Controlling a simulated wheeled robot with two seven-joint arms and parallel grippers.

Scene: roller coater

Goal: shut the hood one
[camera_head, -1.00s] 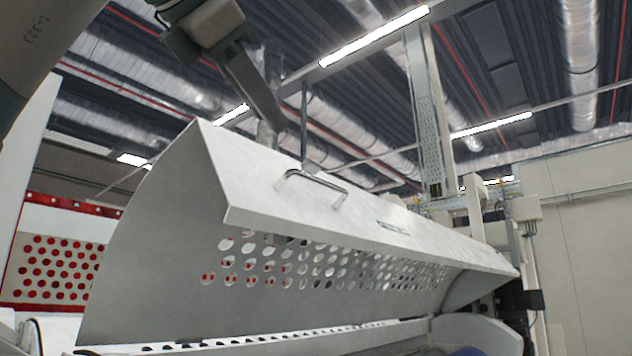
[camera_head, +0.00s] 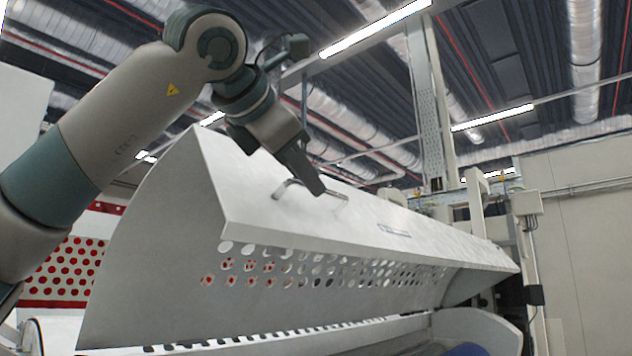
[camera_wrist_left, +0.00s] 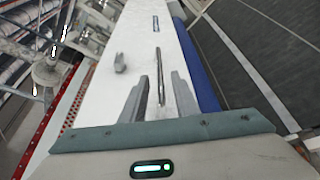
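The hood (camera_head: 175,225) is a white curved cover with rows of round holes along its front face, standing raised above the machine bed. Its metal bar handle (camera_head: 337,196) sits on the upper face near the front edge. My left gripper (camera_head: 314,186) is over the hood right at the handle and covers part of it. In the left wrist view, the gripper (camera_wrist_left: 161,86) is open and the handle (camera_wrist_left: 160,70) runs between its two fingers, with gaps on both sides. Whether the fingers reach down around the bar is unclear. My right gripper is not in view.
A blue roller (camera_head: 468,349) lies below the hood's far right end. A post with boxes and cables (camera_head: 525,205) stands at right. The space above the hood is open.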

